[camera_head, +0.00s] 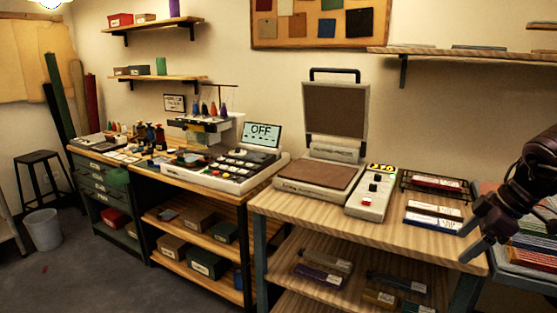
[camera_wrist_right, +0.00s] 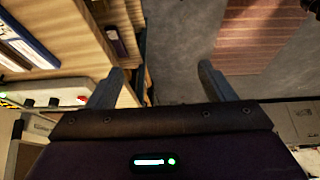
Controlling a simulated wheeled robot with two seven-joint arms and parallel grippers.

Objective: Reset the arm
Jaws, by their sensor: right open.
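My right gripper (camera_head: 468,240) is at the right side of the head view, over the right end of the wooden table (camera_head: 310,215). Its two dark fingers point down and left. In the right wrist view the fingers (camera_wrist_right: 165,82) stand wide apart with nothing between them, and grey floor shows beyond. The gripper is open and empty. My left gripper does not show in either view.
On the table stand an open press (camera_head: 318,178), a control box (camera_head: 371,195) and a wire rack (camera_head: 437,185) with strips beside it. A console with an "OFF" screen (camera_head: 262,134) is further left. Coloured stacks (camera_head: 535,240) lie right of the gripper. A bin (camera_head: 43,230) stands far left.

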